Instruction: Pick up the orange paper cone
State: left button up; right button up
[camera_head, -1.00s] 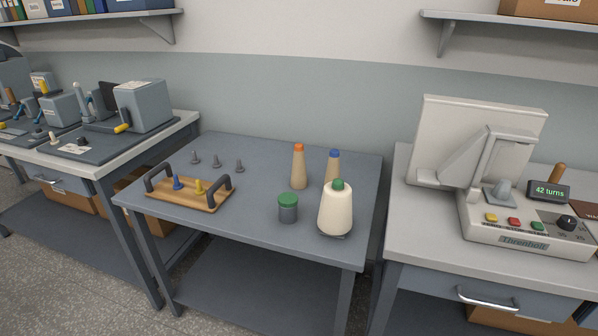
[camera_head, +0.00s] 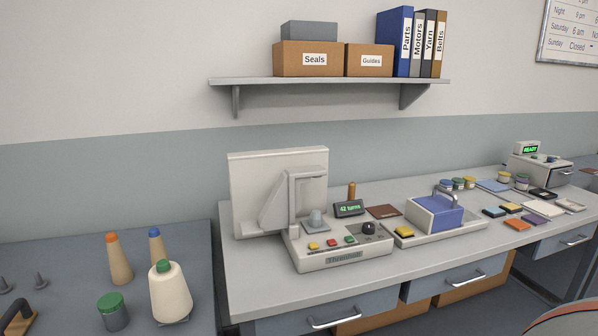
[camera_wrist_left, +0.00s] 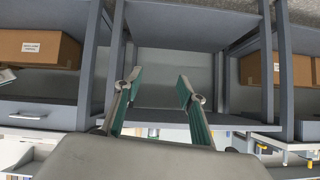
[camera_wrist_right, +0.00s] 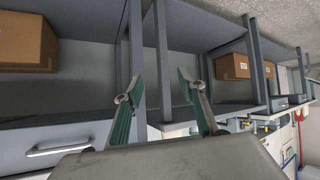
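The orange-tipped paper cone (camera_head: 119,262) is tan and stands upright on the grey table (camera_head: 60,262) at the lower left of the head view. A similar cone with a blue tip (camera_head: 157,249) stands to its right and a little behind. A cream yarn cone with a green top (camera_head: 170,292) stands in front of them. My left gripper (camera_wrist_left: 157,84) is open and empty in the left wrist view. My right gripper (camera_wrist_right: 160,78) is open and empty in the right wrist view. Neither gripper shows in the head view.
A green-lidded grey can (camera_head: 113,313) stands in front of the orange-tipped cone. Dark pegs (camera_head: 40,281) and part of a handled tray (camera_head: 17,315) are at the left edge. A bench with a winding machine (camera_head: 340,245) stands right of the table, under a wall shelf (camera_head: 330,80).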

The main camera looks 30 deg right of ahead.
dwell(0.4)
jog(key=o, duration=0.4)
jog(key=shift+c, duration=0.2)
jog(key=c, duration=0.6)
jog(key=shift+a, duration=0.1)
jog(key=shift+c, duration=0.6)
